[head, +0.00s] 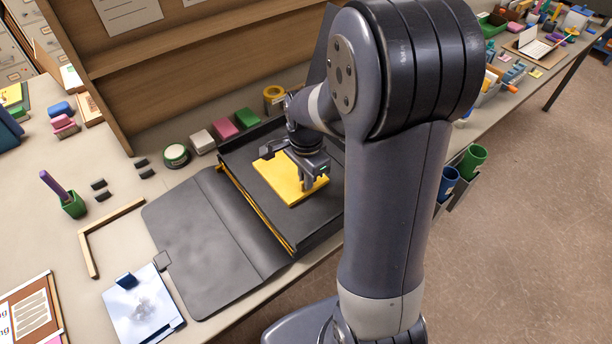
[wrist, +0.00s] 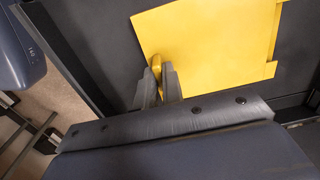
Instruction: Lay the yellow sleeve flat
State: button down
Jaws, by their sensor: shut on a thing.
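The yellow sleeve (head: 284,184) lies in the black open box (head: 240,158), looking flat or nearly flat on its dark floor. The sleeve (wrist: 215,42) fills the upper middle of the wrist view, with a small tab at its right edge. My gripper (head: 306,186) is above the near right part of the sleeve, pointing down. In the wrist view my gripper (wrist: 157,80) is shut on a small yellow piece at the sleeve's near edge. My arm hides the right side of the box. I cannot tell whether the held edge is raised.
The box's grey cover (head: 205,240) lies open to the left. A clipboard (head: 143,305) and a wooden corner piece (head: 95,240) lie further left. Coloured blocks, a round tin (head: 176,155) and a yellow roll (head: 273,95) line the back, below a wooden shelf (head: 190,75).

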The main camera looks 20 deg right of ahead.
jog(key=c, duration=1.5)
grip_release()
jog(key=shift+o, duration=0.2)
jog(key=shift+c, duration=0.4)
jog(key=shift+r+p, duration=2.85)
jog(key=shift+r, duration=0.65)
notch_tip(320, 180, up, 11)
jog(key=b, duration=0.1)
jog(key=shift+f, duration=0.15)
jog(key=shift+f, duration=0.1)
